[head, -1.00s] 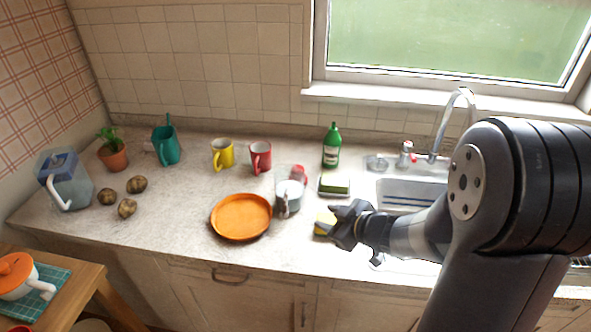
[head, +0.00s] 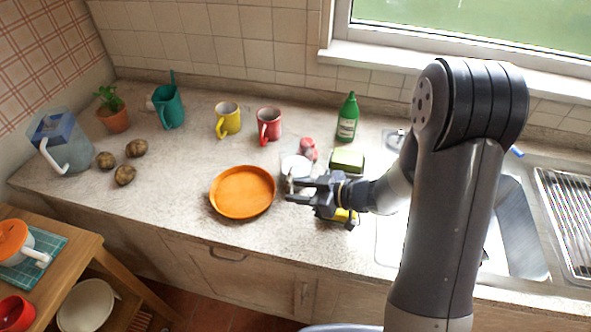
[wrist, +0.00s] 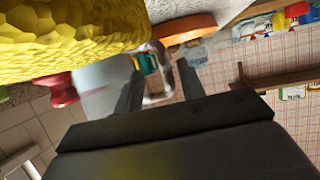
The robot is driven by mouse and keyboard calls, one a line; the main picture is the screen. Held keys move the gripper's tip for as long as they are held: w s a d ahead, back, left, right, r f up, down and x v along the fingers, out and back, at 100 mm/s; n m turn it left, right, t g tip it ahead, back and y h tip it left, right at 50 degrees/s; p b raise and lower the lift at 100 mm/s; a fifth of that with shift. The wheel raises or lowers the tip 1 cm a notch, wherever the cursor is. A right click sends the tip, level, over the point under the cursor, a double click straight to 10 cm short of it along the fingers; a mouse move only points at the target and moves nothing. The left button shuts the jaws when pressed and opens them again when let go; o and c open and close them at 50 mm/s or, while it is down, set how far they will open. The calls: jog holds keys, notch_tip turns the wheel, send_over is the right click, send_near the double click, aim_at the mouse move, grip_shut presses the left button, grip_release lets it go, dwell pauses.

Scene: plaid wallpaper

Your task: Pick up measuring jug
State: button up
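The measuring jug (head: 295,165) is a small pale, clear vessel on the counter, partly hidden behind my gripper in the head view. In the wrist view its greyish clear body (wrist: 103,82) lies left of the fingers, and its pale handle shows between and beyond the fingertips. My gripper (head: 291,188) is level, at the near side of the jug, pointing left. Its two fingers are apart, and they also show apart in the wrist view (wrist: 160,72). I see no grip on the handle; exact contact cannot be told.
A yellow sponge (head: 343,216) lies under my gripper and looms close in the wrist view (wrist: 70,35). An orange dish (head: 242,192) is left of the jug. A red-topped item (head: 308,149), green sponge (head: 347,160) and green bottle (head: 348,118) stand behind.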

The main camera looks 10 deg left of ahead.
jog(key=x, duration=0.2)
jog(key=p+x, duration=0.1)
jog(key=x, duration=0.1)
jog(key=shift+s+a, duration=0.25)
jog(key=shift+s, duration=0.05)
jog(key=shift+w+a+f, duration=0.2)
jog(key=shift+a, duration=0.15)
grip_shut()
